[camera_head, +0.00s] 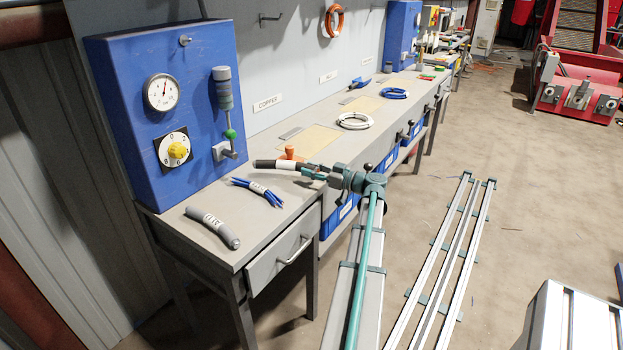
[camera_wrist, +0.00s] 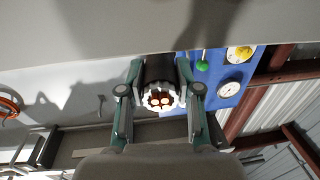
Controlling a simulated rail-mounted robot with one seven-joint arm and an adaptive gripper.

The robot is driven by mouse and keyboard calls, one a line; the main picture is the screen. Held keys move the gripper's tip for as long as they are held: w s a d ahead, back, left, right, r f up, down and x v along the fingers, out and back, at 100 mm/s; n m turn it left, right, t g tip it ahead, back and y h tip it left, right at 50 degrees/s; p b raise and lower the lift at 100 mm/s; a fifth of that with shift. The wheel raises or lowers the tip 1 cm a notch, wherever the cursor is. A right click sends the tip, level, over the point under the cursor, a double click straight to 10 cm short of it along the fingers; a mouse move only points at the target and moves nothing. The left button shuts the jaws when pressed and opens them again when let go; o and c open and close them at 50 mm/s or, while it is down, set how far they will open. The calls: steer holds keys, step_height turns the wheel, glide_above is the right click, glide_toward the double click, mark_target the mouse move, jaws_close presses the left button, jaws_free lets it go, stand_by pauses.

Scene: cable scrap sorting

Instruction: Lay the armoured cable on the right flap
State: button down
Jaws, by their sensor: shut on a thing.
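My gripper (camera_head: 313,171) is shut on a short thick black cable with a white label band (camera_head: 266,163), held sideways above the bench. In the wrist view, my gripper (camera_wrist: 160,98) has a finger on each side of this cable, and its cut end (camera_wrist: 159,99) faces the camera, with copper cores inside a ring of pale wires; it looks like the armoured cable. Two beige panels lie flush in the long bench, a near one (camera_head: 309,140) and a far one (camera_head: 362,105). I cannot tell whether either is the right flap.
A grey labelled cable (camera_head: 212,227) and a blue cable bundle (camera_head: 258,191) lie on the near table (camera_head: 262,225). A blue gauge box (camera_head: 170,105) stands behind them. An orange object (camera_head: 290,153) is close behind the held cable. White (camera_head: 354,121) and blue (camera_head: 394,93) coils lie on the long bench.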

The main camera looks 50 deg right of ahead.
mark_target(312, 183)
steer(key=shift+d+f, duration=0.1)
steer(key=shift+f, duration=1.5)
steer(key=c, duration=0.8)
jaws_free()
steer(key=s, duration=0.3)
steer(key=s+d, duration=0.1)
steer(key=s, duration=0.6)
steer(key=shift+s+d+b, duration=0.15)
steer(key=shift+d+b, duration=0.15)
steer(key=shift+d, duration=0.05)
steer(key=shift+o, duration=0.5)
steer(key=shift+s+d, duration=0.1)
steer(key=shift+s, duration=0.65)
